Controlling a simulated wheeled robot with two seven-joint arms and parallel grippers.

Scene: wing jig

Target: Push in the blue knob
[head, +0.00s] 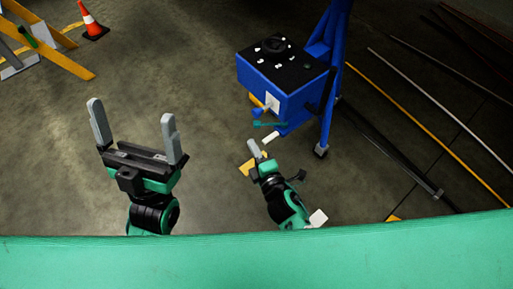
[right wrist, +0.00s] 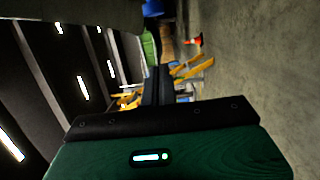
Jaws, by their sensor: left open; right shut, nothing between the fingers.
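In the head view a blue box with a black top (head: 284,62) stands right of centre. A small blue knob (head: 257,112) sticks out low on its near left side, beside a white plate (head: 272,102). My right gripper (head: 255,148) is shut and empty, below the knob and apart from it. Its dark fingers also show in the right wrist view (right wrist: 158,85), with nothing between them. The knob cannot be made out in that view. My left gripper (head: 131,110) is open and empty, well to the left of the box over bare floor.
A blue stand (head: 328,75) with a caster is at the box's right. Long rods (head: 425,125) lie on the floor at right. An orange cone (head: 92,24) and a yellow trestle (head: 55,52) are at upper left. The floor between trestle and box is clear.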

